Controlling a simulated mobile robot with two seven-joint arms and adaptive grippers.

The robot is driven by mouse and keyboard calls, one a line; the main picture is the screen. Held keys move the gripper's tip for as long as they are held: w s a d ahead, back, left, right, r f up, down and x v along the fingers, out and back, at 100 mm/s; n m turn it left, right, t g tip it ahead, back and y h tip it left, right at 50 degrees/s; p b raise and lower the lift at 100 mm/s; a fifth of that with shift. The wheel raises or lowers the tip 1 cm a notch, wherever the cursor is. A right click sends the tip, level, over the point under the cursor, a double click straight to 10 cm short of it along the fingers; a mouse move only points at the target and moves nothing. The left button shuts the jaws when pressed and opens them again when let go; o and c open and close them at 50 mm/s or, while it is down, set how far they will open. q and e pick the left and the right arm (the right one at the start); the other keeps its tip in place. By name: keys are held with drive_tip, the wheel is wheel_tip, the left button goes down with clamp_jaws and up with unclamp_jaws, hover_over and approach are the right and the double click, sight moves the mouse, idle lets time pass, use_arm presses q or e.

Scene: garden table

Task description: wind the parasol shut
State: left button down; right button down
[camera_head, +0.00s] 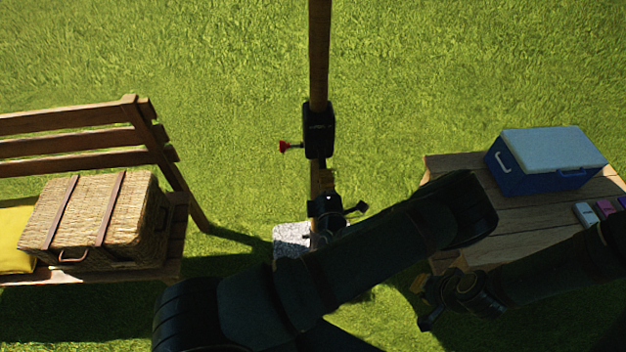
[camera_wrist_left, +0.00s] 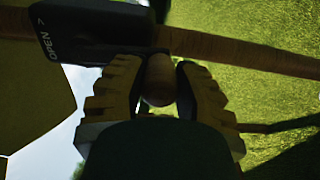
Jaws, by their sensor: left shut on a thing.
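The parasol's wooden pole (camera_head: 319,55) rises at the centre of the head view and carries a black crank housing (camera_head: 318,128). In the left wrist view the housing (camera_wrist_left: 95,35) reads "OPEN" with an arrow, and the pole (camera_wrist_left: 240,52) runs behind. My left gripper (camera_head: 325,180) is just below the housing. Its yellow-padded fingers are shut on a rounded wooden crank knob (camera_wrist_left: 158,80). A yellowish surface at the wrist view's left may be the canopy. My right gripper (camera_head: 428,304) looks open and empty at lower right.
A stone base (camera_head: 291,238) stands on the grass at the pole's foot. A bench (camera_head: 175,210) with a wicker basket (camera_head: 95,220) and yellow cushion (camera_head: 14,240) is at left. A wooden table (camera_head: 450,165) at right holds a blue cooler (camera_head: 545,160) and small coloured items.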

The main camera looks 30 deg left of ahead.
use_arm(q)
drive_tip(key=w+d+r+p, duration=0.3)
drive_tip(key=w+d+r, duration=0.1)
drive_tip(key=d, duration=0.2)
drive_tip(key=shift+r+p, duration=0.35)
